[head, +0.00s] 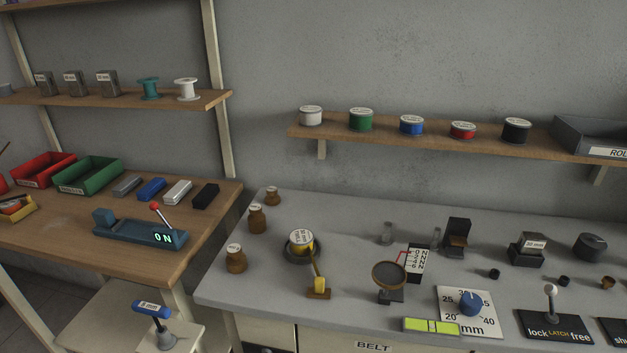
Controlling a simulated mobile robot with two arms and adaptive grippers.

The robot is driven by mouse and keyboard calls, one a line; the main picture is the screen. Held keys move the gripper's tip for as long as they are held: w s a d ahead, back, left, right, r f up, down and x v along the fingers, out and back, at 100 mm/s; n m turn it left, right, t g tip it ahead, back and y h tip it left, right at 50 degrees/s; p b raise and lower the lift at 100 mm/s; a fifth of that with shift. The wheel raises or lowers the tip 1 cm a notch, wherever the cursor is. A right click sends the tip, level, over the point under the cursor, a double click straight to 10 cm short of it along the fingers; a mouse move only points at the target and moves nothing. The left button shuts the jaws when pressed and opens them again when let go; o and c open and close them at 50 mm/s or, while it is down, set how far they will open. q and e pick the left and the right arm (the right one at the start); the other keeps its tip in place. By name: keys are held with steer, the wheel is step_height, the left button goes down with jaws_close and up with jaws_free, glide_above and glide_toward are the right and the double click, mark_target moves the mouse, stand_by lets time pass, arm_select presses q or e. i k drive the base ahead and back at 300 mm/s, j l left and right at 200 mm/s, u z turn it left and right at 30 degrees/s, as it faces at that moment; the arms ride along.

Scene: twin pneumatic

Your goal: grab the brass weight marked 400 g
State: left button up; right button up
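Three brass weights stand on the left part of the grey bench. Each has a pale label on top, too small to read, so I cannot tell which is marked 400 g. All three stand upright and apart. Neither of my grippers is in view.
Right of the weights are a round dish (289,254) with a yellow-and-white labelled disc, a magnifier (389,277) and a dial plate (452,312). A shelf (400,138) with spools hangs above.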

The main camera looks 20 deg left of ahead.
mark_target(236, 261)
steer(key=i+j+u, duration=0.2)
steer(key=u, duration=0.25)
steer(key=i+j+u, duration=0.25)
steer(key=u, duration=0.15)
steer(key=j, duration=0.15)
